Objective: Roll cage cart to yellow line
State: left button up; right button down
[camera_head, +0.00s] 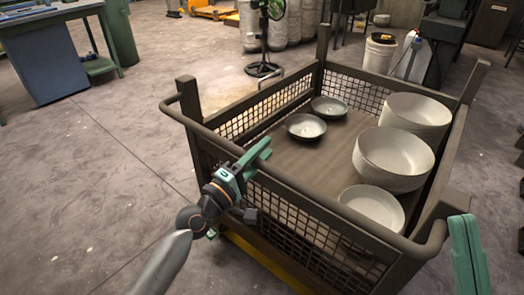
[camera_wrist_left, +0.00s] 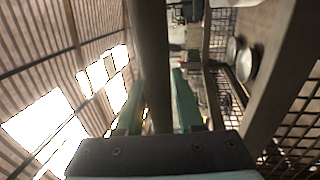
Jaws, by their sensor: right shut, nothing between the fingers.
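The cage cart (camera_head: 215,128) is a dark brown frame with mesh sides and a flat floor, filling the middle and right of the head view. My left gripper (camera_head: 258,153) is at its near top rail, towards the left corner. In the left wrist view the two green fingers (camera_wrist_left: 158,100) lie on either side of a dark rail (camera_wrist_left: 150,60); whether they press on it is unclear. My right gripper (camera_head: 467,255) is shut and empty beside the near right corner. A yellow strip (camera_head: 262,263) shows below the cart's near side; I cannot tell whether it is a floor line.
Two small bowls (camera_head: 306,127) and several larger pale bowls (camera_head: 393,158) sit in the cart. A fan (camera_head: 264,68) stands behind it. A blue-grey workbench (camera_head: 45,62) is at upper left. A white bucket (camera_head: 379,52) stands behind right. The floor (camera_head: 90,180) left of the cart is clear.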

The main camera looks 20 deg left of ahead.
pick_arm(q)
jog(key=shift+o, duration=1.4)
jog(key=b+v, duration=0.2)
jog(key=v, duration=1)
jog(key=shift+s, duration=0.3)
jog(key=shift+a, duration=0.1)
